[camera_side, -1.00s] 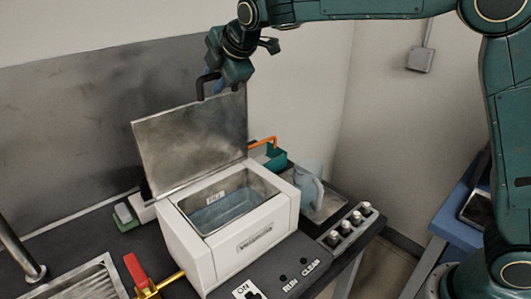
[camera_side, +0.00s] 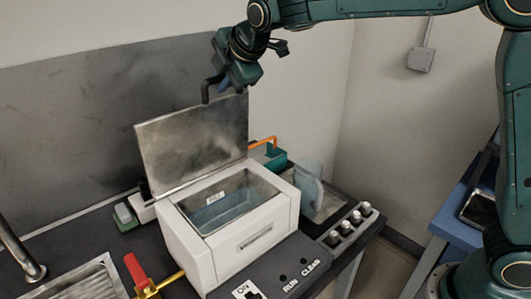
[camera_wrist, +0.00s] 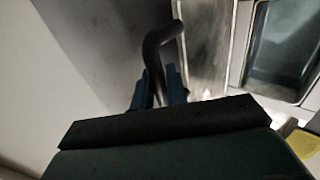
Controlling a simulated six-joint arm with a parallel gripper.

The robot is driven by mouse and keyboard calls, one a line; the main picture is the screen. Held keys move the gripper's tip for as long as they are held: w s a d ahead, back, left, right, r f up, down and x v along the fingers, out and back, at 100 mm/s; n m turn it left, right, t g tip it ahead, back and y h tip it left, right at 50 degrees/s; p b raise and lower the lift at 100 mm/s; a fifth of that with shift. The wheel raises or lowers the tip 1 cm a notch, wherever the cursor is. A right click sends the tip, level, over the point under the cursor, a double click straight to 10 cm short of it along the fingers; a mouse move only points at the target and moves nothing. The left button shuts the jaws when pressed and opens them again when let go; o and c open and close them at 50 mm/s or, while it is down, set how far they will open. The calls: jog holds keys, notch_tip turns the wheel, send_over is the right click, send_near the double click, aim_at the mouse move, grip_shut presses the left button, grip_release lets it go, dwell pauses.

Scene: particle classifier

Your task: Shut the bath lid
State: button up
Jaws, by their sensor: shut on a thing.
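The bath (camera_side: 185,245) is a white box with a metal basin holding bluish liquid. Its metal lid (camera_side: 190,150) stands open, raised steeply from the rear edge. My gripper (camera_side: 220,86) is at the top edge of the lid, with blue fingers shut on the dark curved handle (camera_side: 206,90). In the wrist view the fingers (camera_wrist: 160,92) sit on both sides of the handle (camera_wrist: 155,48). The lid (camera_wrist: 203,50) shows there nearly edge-on, with the bath opening (camera_wrist: 290,45) to its right. Part of the handle is hidden by the fingers.
A red-handled valve (camera_side: 136,270) and a metal sink (camera_side: 85,285) are at the front left. A row of capped vials (camera_side: 350,227) and a clear bluish object (camera_side: 309,187) stand to the right. A dark backsplash (camera_side: 70,120) is behind. The space above the basin is clear.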

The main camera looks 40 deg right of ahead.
jog(key=shift+s, duration=0.5)
jog(key=shift+s+f, duration=0.1)
jog(key=shift+s+f, duration=0.15)
jog(key=shift+s, duration=0.65)
jog(key=shift+s+f, duration=0.15)
jog(key=shift+s, duration=0.8)
jog(key=shift+s+f, duration=0.3)
jog(key=shift+s, duration=0.45)
jog(key=shift+s+f, duration=0.25)
jog(key=shift+s, duration=0.5)
jog(key=shift+s+f, duration=0.4)
jog(key=shift+s, duration=0.35)
jog(key=shift+s+f, duration=0.35)
jog(key=shift+s, duration=0.4)
